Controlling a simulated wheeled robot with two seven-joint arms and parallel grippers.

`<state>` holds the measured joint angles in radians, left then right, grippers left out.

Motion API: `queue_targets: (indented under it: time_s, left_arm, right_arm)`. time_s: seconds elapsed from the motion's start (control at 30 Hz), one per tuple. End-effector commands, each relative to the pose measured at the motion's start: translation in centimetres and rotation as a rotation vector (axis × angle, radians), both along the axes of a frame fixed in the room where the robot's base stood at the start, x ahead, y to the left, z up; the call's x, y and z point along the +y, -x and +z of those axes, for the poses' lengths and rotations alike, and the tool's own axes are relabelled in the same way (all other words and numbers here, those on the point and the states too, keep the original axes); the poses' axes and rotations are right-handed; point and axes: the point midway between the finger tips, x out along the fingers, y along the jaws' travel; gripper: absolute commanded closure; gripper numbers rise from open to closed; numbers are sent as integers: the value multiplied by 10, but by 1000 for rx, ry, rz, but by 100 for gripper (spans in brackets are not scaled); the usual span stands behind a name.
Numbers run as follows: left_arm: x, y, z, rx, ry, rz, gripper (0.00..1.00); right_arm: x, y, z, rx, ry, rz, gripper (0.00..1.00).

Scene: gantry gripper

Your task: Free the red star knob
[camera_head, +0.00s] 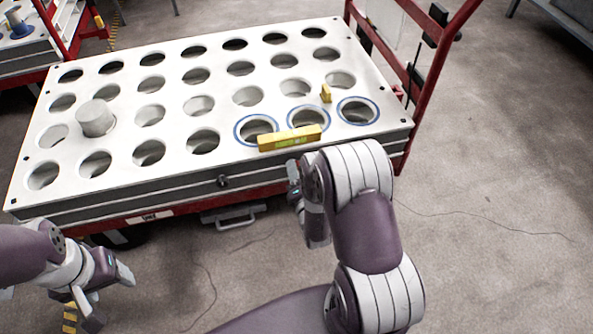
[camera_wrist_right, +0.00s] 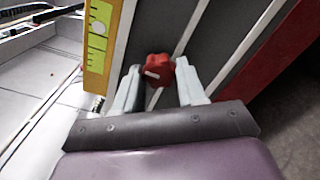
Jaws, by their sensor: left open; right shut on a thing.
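The red star knob (camera_wrist_right: 158,68) shows in the right wrist view on the dark grey side of the cart's layered plate stack. My right gripper (camera_wrist_right: 157,76) has one finger on each side of the knob and is shut on it. In the head view the knob is hidden behind my right arm and the front edge. My left gripper (camera_head: 108,295) is open and empty, low at the left in the head view, in front of the cart and apart from it.
The white plate (camera_head: 221,88) has many round holes, three ringed in blue. A yellow level (camera_head: 290,138) lies at its front edge, also seen in the right wrist view (camera_wrist_right: 103,45). A small yellow block (camera_head: 326,94) and a grey cylinder (camera_head: 96,119) stand on it. A red handle frame (camera_head: 428,80) rises at right.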

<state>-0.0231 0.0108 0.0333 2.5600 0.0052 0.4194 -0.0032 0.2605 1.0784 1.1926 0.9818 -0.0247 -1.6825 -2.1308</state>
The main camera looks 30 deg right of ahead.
Motion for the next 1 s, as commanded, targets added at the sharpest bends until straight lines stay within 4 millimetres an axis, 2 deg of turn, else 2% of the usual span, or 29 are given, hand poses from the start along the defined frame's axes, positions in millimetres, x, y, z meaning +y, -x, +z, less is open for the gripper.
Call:
queue_targets:
  time_s: [0.63,0.67,0.7,0.73,1.0]
  left_arm:
    - [0,0,1,0,0,0,36]
    - [0,0,1,0,0,0,36]
    - [0,0,1,0,0,0,36]
    - [0,0,1,0,0,0,36]
    - [0,0,1,0,0,0,36]
  right_arm:
    - [0,1,-2,16,46,0,90]
    - [0,1,-2,16,46,0,53]
    - [0,1,-2,16,46,0,40]
    - [0,1,-2,16,46,0,35]
    - [0,1,-1,13,45,0,35]
